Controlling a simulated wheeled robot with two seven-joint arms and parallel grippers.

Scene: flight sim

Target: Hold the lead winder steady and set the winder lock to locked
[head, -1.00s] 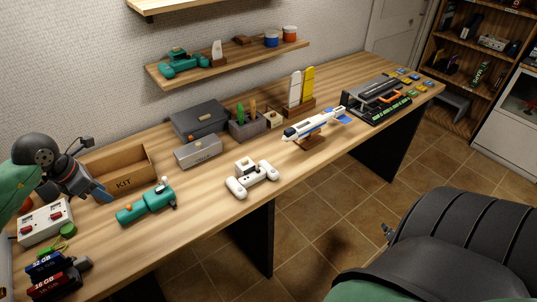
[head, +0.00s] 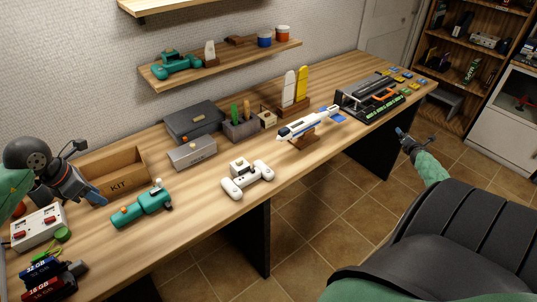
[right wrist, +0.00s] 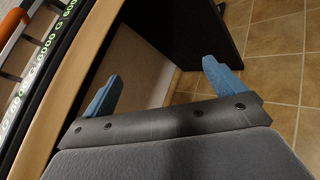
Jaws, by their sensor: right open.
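No part is clearly readable as the lead winder or its lock. A black unit with an orange bar and green lettering (head: 352,103) stands at the far right of the table. Part of it, with green lettering (right wrist: 38,72), shows at the left of the right wrist view. My right gripper (head: 401,134) is off the table's front edge, near that unit. Its two blue fingers are apart and empty in the right wrist view (right wrist: 161,72). My left gripper (head: 95,195) is over the left of the table by the KIT box; its finger gap is hidden.
A teal device (head: 140,208), a white twin-grip device (head: 247,180) and a rocket model on a stand (head: 308,125) lie along the table (head: 205,222). A white switch box (head: 38,228) stands left.

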